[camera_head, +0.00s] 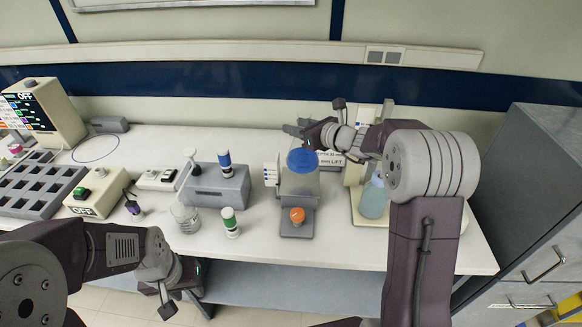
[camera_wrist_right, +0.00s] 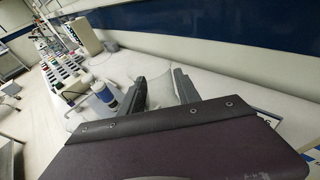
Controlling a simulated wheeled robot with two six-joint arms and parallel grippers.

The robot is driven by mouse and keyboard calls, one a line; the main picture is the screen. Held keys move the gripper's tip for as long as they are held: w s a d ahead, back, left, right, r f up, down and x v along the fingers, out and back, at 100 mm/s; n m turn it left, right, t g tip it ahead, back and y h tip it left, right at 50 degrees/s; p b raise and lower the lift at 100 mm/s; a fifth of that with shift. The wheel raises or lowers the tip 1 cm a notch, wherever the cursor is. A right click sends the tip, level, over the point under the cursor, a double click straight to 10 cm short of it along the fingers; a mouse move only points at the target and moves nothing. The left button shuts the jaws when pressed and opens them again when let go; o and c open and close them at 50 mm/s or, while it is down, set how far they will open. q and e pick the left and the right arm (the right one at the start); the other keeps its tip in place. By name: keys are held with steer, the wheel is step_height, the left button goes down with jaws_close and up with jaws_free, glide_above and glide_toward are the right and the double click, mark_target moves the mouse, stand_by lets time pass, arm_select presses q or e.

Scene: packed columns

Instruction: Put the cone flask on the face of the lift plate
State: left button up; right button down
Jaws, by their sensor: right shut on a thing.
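My right gripper (camera_head: 297,128) reaches in from the right and is at the back of the table, behind a blue disc. In the right wrist view its two dark fingers (camera_wrist_right: 158,92) are shut on a pale, see-through thing, which looks like the cone flask (camera_wrist_right: 162,88). I cannot make out its outline in the head view. The lift plate (camera_head: 301,161) appears to be the blue disc above a pale body, beside a sign reading LIFT. My left gripper (camera_head: 172,295) is low at the front edge; its fingers are not clear.
An orange knob (camera_head: 297,215) is in front of the disc. A bottle of blue liquid (camera_head: 373,200) stands on a beige base at right. A grey cabinet (camera_head: 540,190) is right.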

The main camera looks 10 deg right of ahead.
mark_target(295, 147)
steer(key=f, duration=0.3)
steer(key=shift+w+a+f, duration=0.25)
steer(key=shift+w+f, duration=0.05)
steer(key=shift+w+a+f, duration=0.15)
steer(key=shift+f, duration=0.15)
steer(key=f, duration=0.3)
steer(key=shift+s+d+f, duration=0.2)
steer(key=shift+s, duration=0.05)
arm_select(q)
steer(key=shift+w+a+f, duration=0.2)
steer(key=shift+w+f, duration=0.1)
steer(key=shift+f, duration=0.1)
arm_select(e)
steer(key=shift+w, duration=0.15)
arm_select(q)
steer(key=shift+f, duration=0.1)
arm_select(e)
steer(key=shift+a+f, duration=0.1)
steer(key=shift+f+b, duration=0.1)
steer(key=shift+b, duration=0.25)
steer(key=c, duration=0.9)
jaws_free()
steer(key=shift+o, duration=0.2)
